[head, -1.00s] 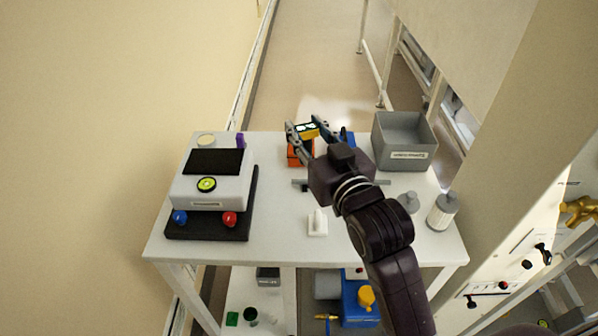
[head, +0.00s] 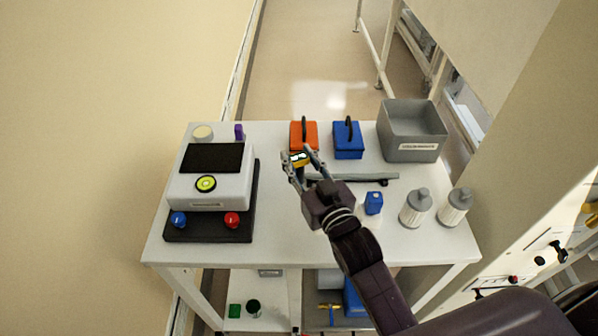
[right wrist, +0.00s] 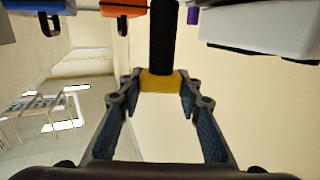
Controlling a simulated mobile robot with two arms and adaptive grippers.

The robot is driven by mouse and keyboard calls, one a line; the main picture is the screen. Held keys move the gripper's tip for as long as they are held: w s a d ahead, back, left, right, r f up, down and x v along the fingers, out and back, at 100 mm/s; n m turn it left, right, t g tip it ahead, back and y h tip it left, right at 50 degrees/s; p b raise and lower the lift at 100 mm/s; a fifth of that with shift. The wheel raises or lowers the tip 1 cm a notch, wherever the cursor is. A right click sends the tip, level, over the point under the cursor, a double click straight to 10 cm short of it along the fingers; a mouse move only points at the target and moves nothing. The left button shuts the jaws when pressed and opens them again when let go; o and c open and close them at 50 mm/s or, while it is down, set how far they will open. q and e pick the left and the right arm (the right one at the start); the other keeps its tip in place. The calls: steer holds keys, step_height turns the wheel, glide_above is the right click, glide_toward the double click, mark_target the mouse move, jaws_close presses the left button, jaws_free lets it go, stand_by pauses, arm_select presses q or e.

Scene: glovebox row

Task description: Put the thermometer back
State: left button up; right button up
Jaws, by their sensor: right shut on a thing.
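The thermometer (head: 299,158), a yellow and black piece with a small lit display, is held between the fingertips of my right gripper (head: 301,163). It hangs above the white table, in front of the orange case. In the right wrist view its yellow part (right wrist: 160,82) is pinched between the two fingers, with a long black part (right wrist: 163,38) beyond. The gripper and arm cover part of the table below. My left gripper is not in view.
On the white table (head: 279,235) stand an orange case (head: 304,133), a blue case (head: 348,142), a grey bin (head: 413,119), two grey-white bottles (head: 415,208), a small blue item (head: 374,203) and a scale-like device (head: 210,190). The front middle is clear.

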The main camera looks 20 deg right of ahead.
mark_target(301, 177)
steer(key=shift+s+f, duration=0.1)
steer(key=shift+f, duration=0.6)
step_height(301, 177, down, 3)
steer(key=shift+f, duration=0.45)
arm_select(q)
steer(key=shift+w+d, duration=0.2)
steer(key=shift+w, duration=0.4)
arm_select(e)
steer(key=o, duration=1.3)
